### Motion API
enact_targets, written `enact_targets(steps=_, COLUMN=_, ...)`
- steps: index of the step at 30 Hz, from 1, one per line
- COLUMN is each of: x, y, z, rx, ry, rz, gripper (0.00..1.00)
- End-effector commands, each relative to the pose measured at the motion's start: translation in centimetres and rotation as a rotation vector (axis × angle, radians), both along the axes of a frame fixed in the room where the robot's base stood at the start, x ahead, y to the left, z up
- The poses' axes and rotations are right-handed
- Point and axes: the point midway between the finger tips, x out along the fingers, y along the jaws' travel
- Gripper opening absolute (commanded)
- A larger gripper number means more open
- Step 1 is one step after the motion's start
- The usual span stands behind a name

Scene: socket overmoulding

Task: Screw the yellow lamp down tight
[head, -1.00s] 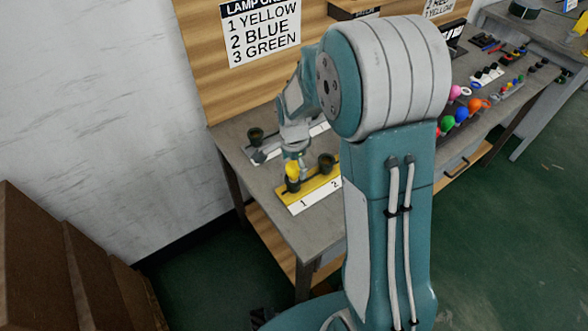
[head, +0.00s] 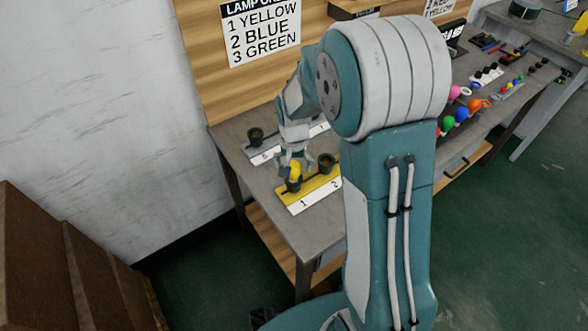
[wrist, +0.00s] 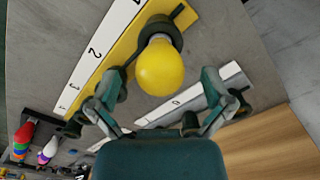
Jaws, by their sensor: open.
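The yellow lamp (head: 295,171) stands in the dark socket at position 1 of the yellow strip (head: 312,193). In the wrist view the lamp's round bulb (wrist: 160,68) faces me, with the dark socket collar (wrist: 160,30) behind it. How deep its thread sits is hidden. My gripper (head: 296,163) is over the lamp with its fingers spread. In the wrist view my gripper (wrist: 166,84) is open, one finger on each side of the bulb, with gaps showing between fingers and bulb.
An empty dark socket (head: 326,162) stands beside the lamp at position 2. A grey strip (head: 262,153) with another dark socket (head: 256,136) lies behind. Several coloured bulbs (head: 462,115) lie to the right. A lamp order sign (head: 261,32) hangs on the wooden panel.

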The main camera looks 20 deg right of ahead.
Motion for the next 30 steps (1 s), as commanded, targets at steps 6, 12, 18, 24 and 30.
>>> enact_targets(steps=6, x=0.0, y=0.0, z=0.0, rx=0.0, ry=0.0, rz=0.233, gripper=1.0)
enact_targets(steps=12, x=0.0, y=0.0, z=0.0, rx=0.0, ry=0.0, rz=0.371, gripper=1.0)
enact_targets(steps=18, x=0.0, y=0.0, z=0.0, rx=0.001, ry=0.0, rz=0.528, gripper=1.0)
enact_targets(steps=24, x=0.0, y=0.0, z=0.0, rx=0.001, ry=0.0, rz=0.734, gripper=1.0)
enact_targets(steps=30, x=0.0, y=0.0, z=0.0, rx=0.001, ry=0.0, rz=0.774, gripper=1.0)
